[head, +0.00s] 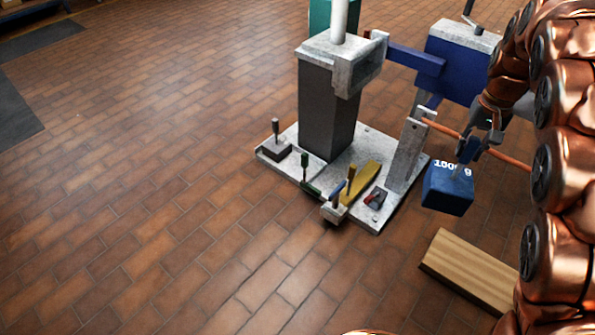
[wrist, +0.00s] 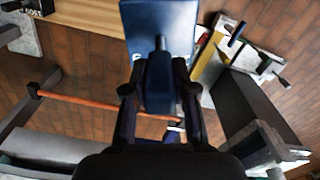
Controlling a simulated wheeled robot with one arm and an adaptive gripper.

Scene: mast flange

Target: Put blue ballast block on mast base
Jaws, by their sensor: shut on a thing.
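The blue ballast block (head: 449,190), marked 1000 g, hangs from my gripper (head: 468,148) at the right of the head view. It is clear of the floor and to the right of the mast base. In the wrist view my gripper (wrist: 160,100) is shut on the block's upright handle, with the blue block (wrist: 178,22) beyond the fingertips. The mast base (head: 374,147) is a light grey plate on the floor, with a dark upright column (head: 328,105) on it. The block and the base are apart. The fingers hide part of the handle.
An orange rod (head: 442,127) runs by my gripper from a slanted grey bracket (head: 408,150). A blue box (head: 458,70) on a blue arm (head: 415,57) stands behind. Levers and a yellow bar (head: 364,178) crowd the plate's front. A wooden plank (head: 468,268) lies below the block.

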